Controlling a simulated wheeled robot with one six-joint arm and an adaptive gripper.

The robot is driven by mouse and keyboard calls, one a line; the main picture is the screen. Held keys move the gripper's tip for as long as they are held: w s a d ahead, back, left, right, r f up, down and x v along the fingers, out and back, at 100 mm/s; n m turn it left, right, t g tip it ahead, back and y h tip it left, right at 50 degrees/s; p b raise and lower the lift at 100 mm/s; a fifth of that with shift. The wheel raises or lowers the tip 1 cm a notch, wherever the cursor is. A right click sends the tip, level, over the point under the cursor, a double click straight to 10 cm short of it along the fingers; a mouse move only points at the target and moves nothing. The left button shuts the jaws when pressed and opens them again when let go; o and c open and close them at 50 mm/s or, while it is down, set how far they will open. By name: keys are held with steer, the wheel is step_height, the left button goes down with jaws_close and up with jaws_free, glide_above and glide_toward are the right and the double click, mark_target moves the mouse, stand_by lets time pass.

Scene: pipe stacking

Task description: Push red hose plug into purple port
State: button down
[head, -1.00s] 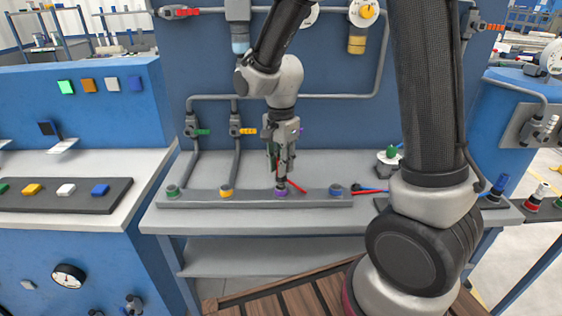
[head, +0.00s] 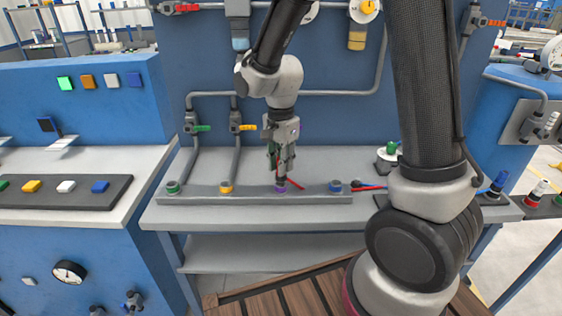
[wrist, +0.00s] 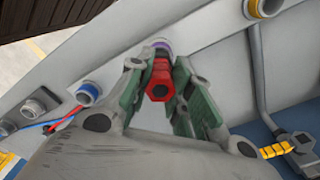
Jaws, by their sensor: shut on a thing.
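My gripper (head: 281,172) points down over the grey manifold bar (head: 252,199) on the bench. It is shut on the red hose plug (wrist: 160,82), which shows between the green-padded fingers in the wrist view. The purple port (head: 281,188) is directly below the fingertips, and its rim also shows just beyond the plug in the wrist view (wrist: 159,44). The plug's tip is lined up with the port or meets it; how deep it sits is hidden.
A green port (head: 173,187) and a yellow port (head: 226,188) stand left on the bar, a blue port (head: 335,187) right. Valves with green (head: 202,128) and yellow (head: 243,128) handles and grey pipes are behind. A blue hose lies right of the bar.

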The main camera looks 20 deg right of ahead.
steer(key=shift+f, duration=0.75)
steer(key=c, duration=1.2)
jaws_free()
